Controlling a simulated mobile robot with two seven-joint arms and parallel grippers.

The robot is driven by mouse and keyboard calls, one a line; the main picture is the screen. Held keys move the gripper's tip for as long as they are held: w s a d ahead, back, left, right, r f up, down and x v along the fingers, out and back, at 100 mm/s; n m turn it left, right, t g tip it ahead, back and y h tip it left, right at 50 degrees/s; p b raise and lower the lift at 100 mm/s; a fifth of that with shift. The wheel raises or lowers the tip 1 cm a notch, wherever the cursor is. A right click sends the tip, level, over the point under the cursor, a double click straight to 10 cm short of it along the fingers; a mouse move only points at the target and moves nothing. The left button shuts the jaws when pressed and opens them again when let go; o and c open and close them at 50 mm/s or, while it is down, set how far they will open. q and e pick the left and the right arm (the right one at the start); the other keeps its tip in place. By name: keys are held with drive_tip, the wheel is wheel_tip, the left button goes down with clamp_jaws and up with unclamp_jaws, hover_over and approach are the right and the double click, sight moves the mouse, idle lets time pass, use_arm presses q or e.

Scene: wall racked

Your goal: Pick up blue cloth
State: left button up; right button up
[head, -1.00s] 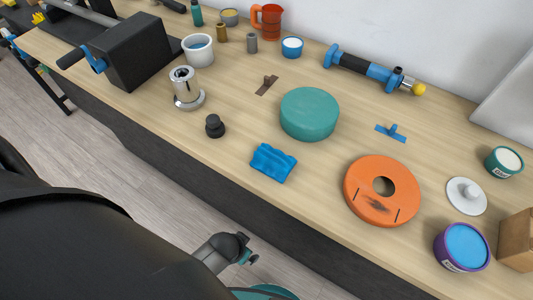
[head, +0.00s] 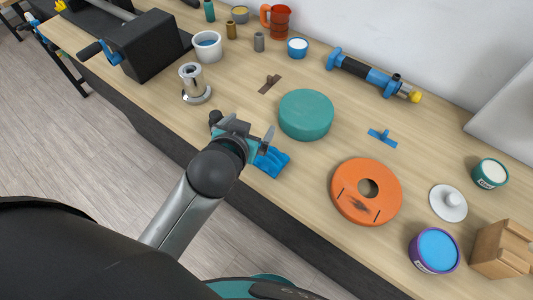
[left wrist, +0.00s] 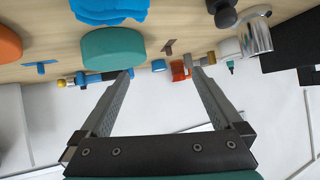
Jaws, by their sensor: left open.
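The blue cloth (head: 272,163) lies folded on the wooden workbench near its front edge, partly hidden by my left gripper in the head view. My left gripper (head: 247,129) is open and empty. It overlaps the cloth's left side in the head view, with its fingers pointing toward the back of the bench. In the left wrist view, the cloth (left wrist: 108,10) is at the top edge, outside the space between the open fingers (left wrist: 162,72). My right gripper is not in view.
A teal round block (head: 306,115) stands just behind the cloth, and an orange disc (head: 345,202) lies to its right. A dark knob (head: 215,118) is beside the gripper, partly hidden. A metal flanged part (head: 193,86) stands farther left. Bare wood separates the block and disc.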

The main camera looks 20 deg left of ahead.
use_arm(q)
drive_tip(key=w+d+r+t+h, duration=0.1)
drive_tip(key=w+d+r+t, duration=0.2)
drive_tip(key=w+r+t, duration=0.45)
drive_tip(key=s+d+r+m+h, duration=0.2)
drive_tip(key=d+r+m+h, duration=0.85)
drive_tip(key=r, duration=0.55)
drive_tip(key=s+d+f+m+g+h, duration=0.2)
drive_tip(key=s+d+m+g+h, duration=0.65)
drive_tip(key=d+m+g, duration=0.7)
drive_tip(key=n+g+y, duration=0.3)
drive_tip(key=n+y, duration=0.2)
drive_tip(key=y, duration=1.4)
hover_over(268, 152)
wheel_tip(268, 152, down, 17)
drive_tip(key=f, duration=0.9)
drive_tip(key=shift+d+f+p, duration=0.1)
drive_tip(key=shift+d+p, duration=0.1)
drive_tip(key=shift+p, duration=0.1)
drive_tip(key=shift+a+f, duration=0.15)
drive_tip(key=shift+f, duration=2.5)
drive_tip(key=c, duration=1.1)
